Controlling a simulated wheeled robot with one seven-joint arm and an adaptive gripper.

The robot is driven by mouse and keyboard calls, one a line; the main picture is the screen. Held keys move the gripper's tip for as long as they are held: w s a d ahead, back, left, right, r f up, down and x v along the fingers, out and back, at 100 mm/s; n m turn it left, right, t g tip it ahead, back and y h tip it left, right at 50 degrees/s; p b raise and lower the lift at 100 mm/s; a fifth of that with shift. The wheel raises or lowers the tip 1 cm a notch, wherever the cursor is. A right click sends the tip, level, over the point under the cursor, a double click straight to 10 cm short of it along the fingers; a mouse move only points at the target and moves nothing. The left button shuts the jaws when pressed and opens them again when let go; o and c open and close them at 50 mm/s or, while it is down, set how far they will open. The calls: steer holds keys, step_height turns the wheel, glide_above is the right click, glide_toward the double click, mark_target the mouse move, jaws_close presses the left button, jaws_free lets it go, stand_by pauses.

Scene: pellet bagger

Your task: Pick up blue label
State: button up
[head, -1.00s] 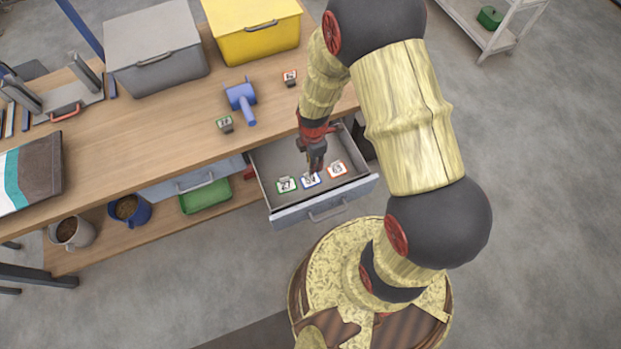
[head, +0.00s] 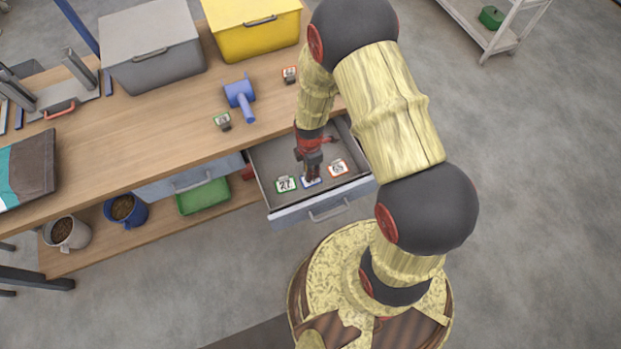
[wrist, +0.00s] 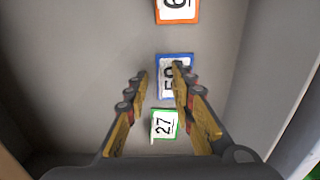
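The blue label (head: 312,183) lies in the open drawer (head: 338,213) between a green-edged label (head: 285,184) reading 27 and an orange-red-edged label (head: 338,168). My gripper (head: 311,176) points down into the drawer over the blue label and hides part of it in the head view. In the wrist view my gripper (wrist: 160,76) is open, with a finger at each side. The blue label (wrist: 166,83) shows beyond and between the fingertips, and the right fingertip covers part of its number. The green label (wrist: 164,124) shows between the fingers, nearer the palm. The orange label (wrist: 177,10) is farther off.
The drawer walls stand close around my gripper, under the wooden bench (head: 165,130). On the bench are a blue scoop (head: 240,98), two small tags, a grey bin (head: 152,50) and a yellow bin (head: 253,32). Open floor lies to the right.

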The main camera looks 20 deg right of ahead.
steer(key=shift+c, duration=1.2)
jaws_close()
